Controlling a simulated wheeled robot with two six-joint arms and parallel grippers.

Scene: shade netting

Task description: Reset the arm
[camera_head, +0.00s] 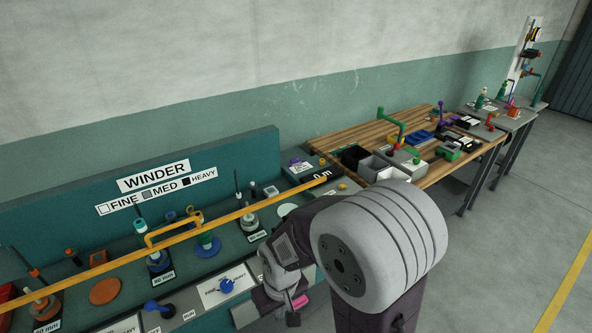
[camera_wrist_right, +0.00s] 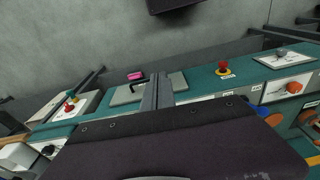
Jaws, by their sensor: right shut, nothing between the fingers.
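My right gripper (camera_head: 292,316) shows at the bottom centre of the head view, low beside the front edge of the green winder bench (camera_head: 215,262). My own grey and dark arm links hide part of it. In the right wrist view, the fingers of my right gripper (camera_wrist_right: 158,92) are together and hold nothing. Behind them a pink item (camera_wrist_right: 135,76) with a black handle sits at a grey plate (camera_wrist_right: 125,95). My left gripper is in neither view.
A yellow bar (camera_head: 110,265) runs above the winder bench. Several spools, knobs and labelled panels stand there. A red mushroom button (camera_wrist_right: 222,66) shows in the wrist view. A wooden table (camera_head: 460,165) with bins stands further right. The floor (camera_head: 500,260) at right is clear.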

